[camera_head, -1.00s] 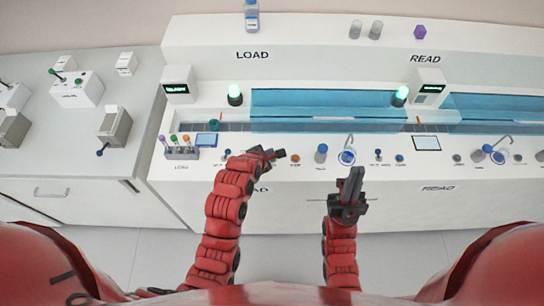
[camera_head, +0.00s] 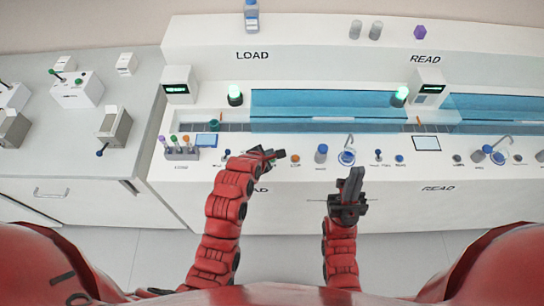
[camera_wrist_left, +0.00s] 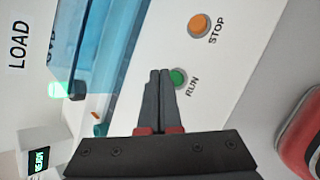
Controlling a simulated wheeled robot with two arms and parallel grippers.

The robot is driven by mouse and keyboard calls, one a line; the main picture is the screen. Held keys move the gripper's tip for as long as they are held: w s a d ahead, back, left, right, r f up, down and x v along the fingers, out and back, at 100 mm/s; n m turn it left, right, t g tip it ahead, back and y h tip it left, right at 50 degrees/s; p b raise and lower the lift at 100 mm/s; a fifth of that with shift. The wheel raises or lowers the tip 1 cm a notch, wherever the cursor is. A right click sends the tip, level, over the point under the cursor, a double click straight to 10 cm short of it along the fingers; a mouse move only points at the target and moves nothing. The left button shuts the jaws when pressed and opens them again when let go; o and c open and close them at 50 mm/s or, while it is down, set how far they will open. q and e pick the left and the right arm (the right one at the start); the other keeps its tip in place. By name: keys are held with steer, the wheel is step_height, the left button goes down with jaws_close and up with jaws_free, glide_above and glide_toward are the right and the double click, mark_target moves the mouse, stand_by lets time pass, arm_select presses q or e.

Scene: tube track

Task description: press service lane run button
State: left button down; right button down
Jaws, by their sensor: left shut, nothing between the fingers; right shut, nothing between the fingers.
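The left wrist view shows a green button (camera_wrist_left: 179,77) labelled RUN on the white panel. Beside it is an orange button (camera_wrist_left: 200,24) labelled STOP, which also shows in the head view (camera_head: 295,158). My left gripper (camera_wrist_left: 160,74) is shut and empty, its fingertips right beside the green button; I cannot tell whether they touch it. In the head view my left gripper (camera_head: 277,153) covers the green button, over the LOAD part of the panel. My right gripper (camera_head: 355,172) is shut and empty, pointing up in front of the bench's front edge. No label reading service lane is legible.
A rack with coloured-cap tubes (camera_head: 180,153) stands left of my left gripper. A blue transparent cover (camera_head: 320,108) runs behind. A side counter (camera_head: 60,160) holds boxes with levers.

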arm_select(q)
steer(key=shift+f, duration=0.1)
stand_by(0.6)
steer(key=shift+f, duration=0.3)
